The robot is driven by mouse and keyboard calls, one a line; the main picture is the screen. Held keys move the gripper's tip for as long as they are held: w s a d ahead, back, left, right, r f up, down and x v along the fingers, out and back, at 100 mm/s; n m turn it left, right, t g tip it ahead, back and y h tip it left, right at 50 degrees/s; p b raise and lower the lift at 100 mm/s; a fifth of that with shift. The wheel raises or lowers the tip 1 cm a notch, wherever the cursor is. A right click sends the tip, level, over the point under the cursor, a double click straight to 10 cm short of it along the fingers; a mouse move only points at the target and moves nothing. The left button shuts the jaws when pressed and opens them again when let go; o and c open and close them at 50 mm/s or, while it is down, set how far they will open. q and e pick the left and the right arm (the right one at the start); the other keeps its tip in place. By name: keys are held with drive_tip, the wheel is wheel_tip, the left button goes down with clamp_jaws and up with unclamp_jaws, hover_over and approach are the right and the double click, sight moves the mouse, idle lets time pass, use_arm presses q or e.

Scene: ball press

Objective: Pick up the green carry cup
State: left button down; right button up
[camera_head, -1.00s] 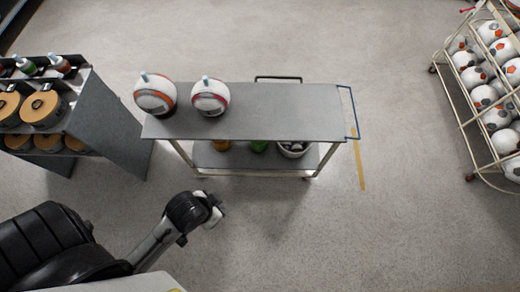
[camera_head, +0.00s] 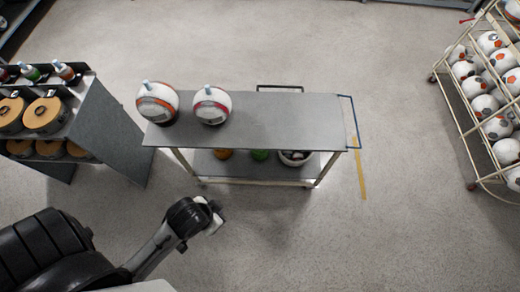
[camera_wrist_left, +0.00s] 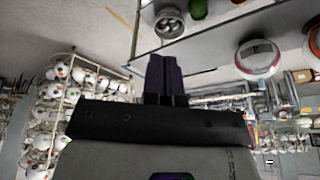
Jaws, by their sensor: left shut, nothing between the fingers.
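A green thing (camera_head: 260,154), likely the green carry cup, stands on the lower shelf of the grey cart (camera_head: 250,125). The top shelf hides most of it in the head view. It also shows, cut off by the top edge, in the left wrist view (camera_wrist_left: 198,8). My left gripper (camera_head: 218,215) is in front of the cart, apart from it, over the floor. Its fingers (camera_wrist_left: 163,75) are closed together and empty in the left wrist view. My right gripper is not in view.
An orange thing (camera_head: 223,154) and a round bowl-like container (camera_head: 295,158) flank the green thing. Two balls (camera_head: 157,102) stand on the cart's top. A dark rack (camera_head: 105,130) is at left and a ball cage (camera_head: 470,120) at right. Floor before the cart is clear.

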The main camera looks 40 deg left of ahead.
use_arm(q)
drive_tip(key=c, duration=1.8)
unclamp_jaws()
drive_tip(key=shift+c, duration=0.2)
drive_tip(key=o, duration=0.6)
drive_tip(key=shift+a, duration=0.15)
